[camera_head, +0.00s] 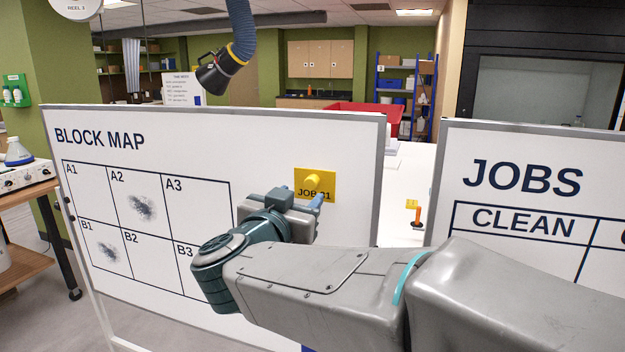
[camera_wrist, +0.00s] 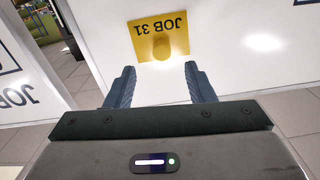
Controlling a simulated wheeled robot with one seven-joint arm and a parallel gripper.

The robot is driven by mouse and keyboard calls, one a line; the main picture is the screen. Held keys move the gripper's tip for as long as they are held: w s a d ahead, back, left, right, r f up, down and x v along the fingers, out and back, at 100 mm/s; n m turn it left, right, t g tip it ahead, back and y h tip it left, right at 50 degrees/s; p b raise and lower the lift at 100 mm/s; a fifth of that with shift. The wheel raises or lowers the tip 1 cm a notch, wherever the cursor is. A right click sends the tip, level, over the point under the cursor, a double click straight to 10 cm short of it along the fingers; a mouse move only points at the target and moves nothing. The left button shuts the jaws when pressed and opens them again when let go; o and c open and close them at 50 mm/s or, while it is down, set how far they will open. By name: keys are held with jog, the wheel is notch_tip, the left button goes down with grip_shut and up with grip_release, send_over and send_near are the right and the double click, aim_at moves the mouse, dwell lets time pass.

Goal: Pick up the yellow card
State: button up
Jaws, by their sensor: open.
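The yellow card (camera_head: 302,178) is flat against the white block map board (camera_head: 270,135), near its right side. It reads "JOB 31" in the wrist view, where it appears upside down, and a yellow round knob (camera_wrist: 161,48) stands out from its middle. My gripper (camera_head: 318,203) is in front of the board by the card's lower right and hides part of the card's edge in the head view. In the wrist view the two fingers of my gripper (camera_wrist: 160,77) are apart with nothing between them. The card (camera_wrist: 159,28) lies just beyond the fingertips.
A second white board headed JOBS (camera_head: 535,140) stands at the right, with a gap between the boards. Through the gap a white table (camera_head: 405,180) holds a small orange-and-yellow object (camera_head: 416,214). A blue hose (camera_head: 243,30) hangs above the block map board.

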aim_at(309, 185)
jog(key=p+x, duration=0.2)
jog(key=x, duration=0.4)
jog(key=shift+w, duration=0.3)
jog(key=c, duration=1.1)
